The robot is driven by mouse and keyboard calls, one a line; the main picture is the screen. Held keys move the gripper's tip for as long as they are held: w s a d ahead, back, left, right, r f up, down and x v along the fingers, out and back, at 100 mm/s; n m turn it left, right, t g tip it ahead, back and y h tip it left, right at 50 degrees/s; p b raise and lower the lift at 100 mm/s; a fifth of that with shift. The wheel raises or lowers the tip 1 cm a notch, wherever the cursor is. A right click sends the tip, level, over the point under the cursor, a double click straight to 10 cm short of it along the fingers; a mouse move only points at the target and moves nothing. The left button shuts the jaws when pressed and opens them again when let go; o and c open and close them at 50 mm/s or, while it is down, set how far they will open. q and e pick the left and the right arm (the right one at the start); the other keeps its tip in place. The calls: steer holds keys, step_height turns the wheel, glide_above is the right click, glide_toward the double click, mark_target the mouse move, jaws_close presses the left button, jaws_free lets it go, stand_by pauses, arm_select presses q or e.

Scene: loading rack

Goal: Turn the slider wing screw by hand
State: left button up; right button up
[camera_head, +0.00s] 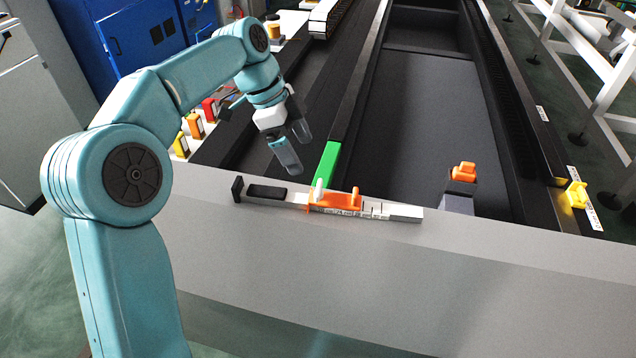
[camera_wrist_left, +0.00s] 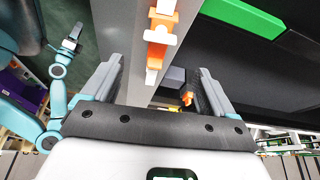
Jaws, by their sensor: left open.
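The orange slider (camera_head: 340,201) sits on a flat measuring bar (camera_head: 402,212) that lies along the grey front beam. A small pale upright piece (camera_head: 318,191) stands at the slider's left part; it may be the wing screw, but its shape is too small to tell. In the left wrist view the orange slider (camera_wrist_left: 157,32) is at the top middle, beyond the fingertips. My left gripper (camera_head: 297,150) is open and empty, above and left of the slider, touching nothing. Another arm of mine shows in the left wrist view, with its right gripper (camera_wrist_left: 72,38) small and unclear.
A green block (camera_head: 327,163) lies just behind the slider. An orange-topped post (camera_head: 462,180) and a yellow clamp (camera_head: 574,196) stand to the right. Coloured blocks (camera_head: 196,126) line the left edge. The grey front beam (camera_head: 330,260) is otherwise clear.

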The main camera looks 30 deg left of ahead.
mark_target(318, 187)
arm_select(q)
steer(key=x, duration=0.9)
steer(key=shift+f, duration=0.4)
steer(key=shift+d, duration=0.1)
